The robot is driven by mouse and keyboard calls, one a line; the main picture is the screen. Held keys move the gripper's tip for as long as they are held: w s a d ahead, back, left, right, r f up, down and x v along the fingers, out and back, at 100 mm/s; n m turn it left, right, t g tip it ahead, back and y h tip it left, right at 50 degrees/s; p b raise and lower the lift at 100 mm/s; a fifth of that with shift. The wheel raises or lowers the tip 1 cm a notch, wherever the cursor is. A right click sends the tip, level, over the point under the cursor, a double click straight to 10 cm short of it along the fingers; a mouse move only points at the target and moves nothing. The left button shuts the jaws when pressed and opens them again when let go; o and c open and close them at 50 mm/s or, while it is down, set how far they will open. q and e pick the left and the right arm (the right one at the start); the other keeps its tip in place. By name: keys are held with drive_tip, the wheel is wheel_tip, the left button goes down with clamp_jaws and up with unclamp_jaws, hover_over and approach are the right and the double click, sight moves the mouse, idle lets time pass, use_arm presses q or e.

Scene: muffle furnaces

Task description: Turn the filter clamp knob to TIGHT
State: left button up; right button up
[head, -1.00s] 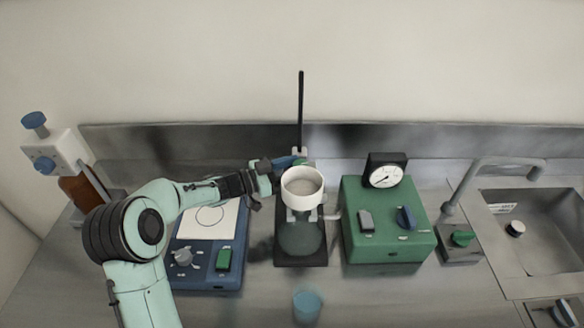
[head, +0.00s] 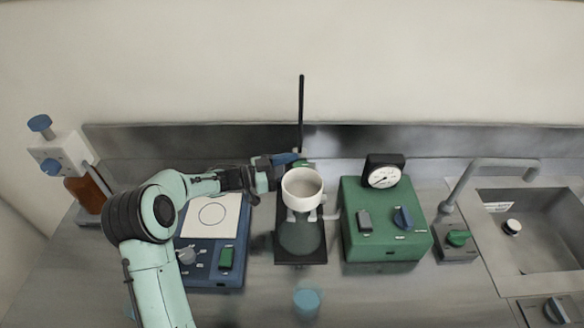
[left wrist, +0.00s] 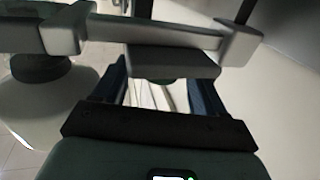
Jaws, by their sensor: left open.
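The filter stand has a black rod (head: 301,105), a dark base plate (head: 287,258) and a white funnel (head: 301,190). A small green part (head: 300,163), apparently the clamp knob, shows behind the funnel, mostly hidden; its setting cannot be read. My left gripper (head: 285,161) reaches in from the left behind the funnel, close to the clamp. In the left wrist view its blue fingers (left wrist: 160,92) are apart. The grey clamp bar (left wrist: 150,42) crosses beyond them, with a grey block (left wrist: 172,62) and a sliver of green (left wrist: 162,81) between the fingertips. Contact cannot be told.
A blue stirrer unit (head: 200,275) stands left of the stand, a green gauge box (head: 385,245) right of it. A blue cup (head: 307,300) is in front. A brown bottle (head: 88,193) is far left, a sink (head: 545,230) far right.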

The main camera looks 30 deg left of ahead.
use_arm(q)
drive_tip(key=b+v, duration=0.2)
drive_tip(key=v, duration=1.1)
drive_tip(key=shift+a, duration=0.2)
use_arm(e)
drive_tip(key=shift+s+f, duration=0.4)
drive_tip(key=shift+f, duration=0.2)
drive_tip(key=shift+s+f, duration=0.4)
drive_tip(key=shift+f, duration=0.2)
use_arm(q)
drive_tip(key=shift+s, duration=0.1)
